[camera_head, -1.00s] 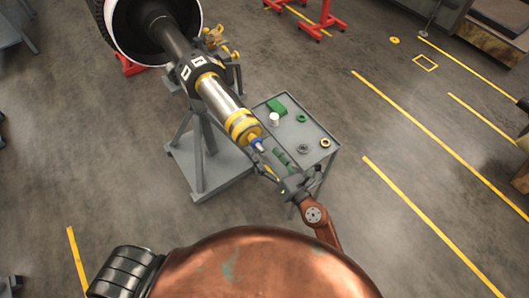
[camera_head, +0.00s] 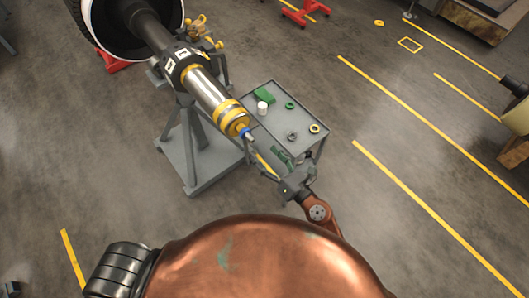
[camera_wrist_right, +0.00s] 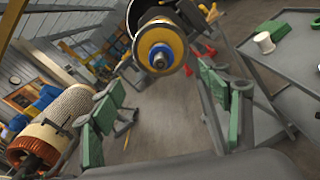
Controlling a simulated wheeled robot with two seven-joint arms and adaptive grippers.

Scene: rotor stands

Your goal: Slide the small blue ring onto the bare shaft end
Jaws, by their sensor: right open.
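The small blue ring (camera_head: 244,132) sits around the end of the shaft (camera_head: 209,92), in front of a yellow collar. The wrist view shows the ring (camera_wrist_right: 160,50) head-on, with the shaft's tip poking through its middle. My right gripper (camera_head: 267,158) is just in front of and below the shaft end, apart from it. In the wrist view its green-padded fingers (camera_wrist_right: 175,100) are spread wide with nothing between them. My left gripper is in neither view.
A grey cart (camera_head: 303,145) stands right of the shaft, close to my right gripper, with a white cylinder (camera_head: 263,108), a green block (camera_head: 265,95) and several rings on top. A grey stand (camera_head: 190,160) supports the shaft. The floor to the right is open.

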